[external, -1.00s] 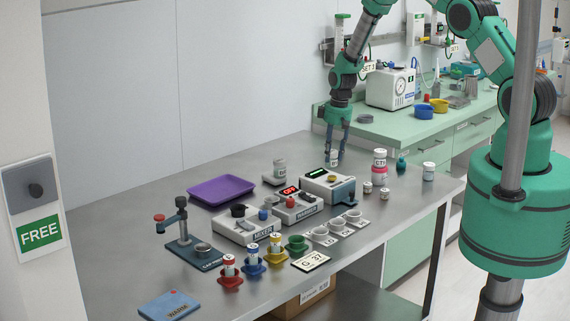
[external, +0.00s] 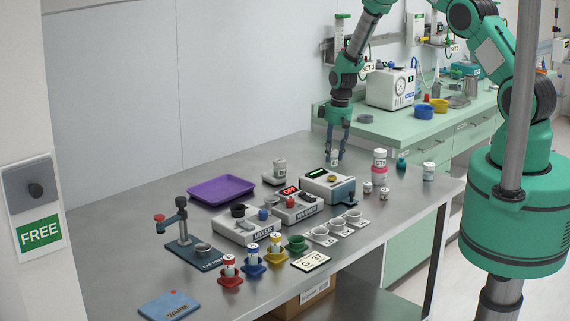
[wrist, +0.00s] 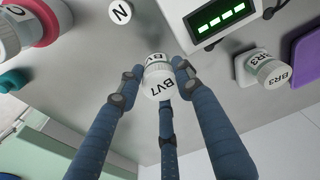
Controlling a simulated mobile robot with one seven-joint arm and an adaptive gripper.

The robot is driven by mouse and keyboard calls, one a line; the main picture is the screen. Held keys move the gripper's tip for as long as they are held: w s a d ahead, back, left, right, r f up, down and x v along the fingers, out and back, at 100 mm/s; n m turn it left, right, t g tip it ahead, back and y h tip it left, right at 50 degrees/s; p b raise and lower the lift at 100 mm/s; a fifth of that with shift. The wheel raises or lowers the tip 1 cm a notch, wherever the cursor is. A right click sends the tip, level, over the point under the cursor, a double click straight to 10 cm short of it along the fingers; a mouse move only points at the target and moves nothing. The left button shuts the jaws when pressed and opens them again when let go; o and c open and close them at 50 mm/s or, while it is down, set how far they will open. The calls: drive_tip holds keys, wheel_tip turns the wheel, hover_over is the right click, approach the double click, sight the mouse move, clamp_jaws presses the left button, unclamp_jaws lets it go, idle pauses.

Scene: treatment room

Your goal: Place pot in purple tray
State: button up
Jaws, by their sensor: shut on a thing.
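A small white-capped pot labelled BV7 (wrist: 157,84) is between the blue fingers of my gripper (wrist: 152,78) in the wrist view. My gripper is shut on it. In the external view, my gripper (external: 338,150) points down at the back of the steel table, with the pot (external: 334,157) at its fingertips. I cannot tell whether the pot touches the table. The empty purple tray (external: 221,190) lies flat at the table's back left. Part of it shows at the right edge of the wrist view (wrist: 302,75).
A device with a green display (external: 325,180) and a pot labelled BR3 (external: 280,167) stand between my gripper and the tray. A pot in a pink holder (external: 379,165) stands to the right.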

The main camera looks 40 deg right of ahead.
wheel_tip(320, 180, up, 10)
drive_tip(key=r, duration=0.1)
drive_tip(key=b, duration=0.2)
hover_over(227, 195)
drive_tip(key=shift+w+d+f, duration=0.1)
drive_tip(key=shift+w+f, duration=0.05)
drive_tip(key=shift+f, duration=2.6)
drive_tip(key=shift+f, duration=2.95)
drive_tip(key=shift+f, duration=2.05)
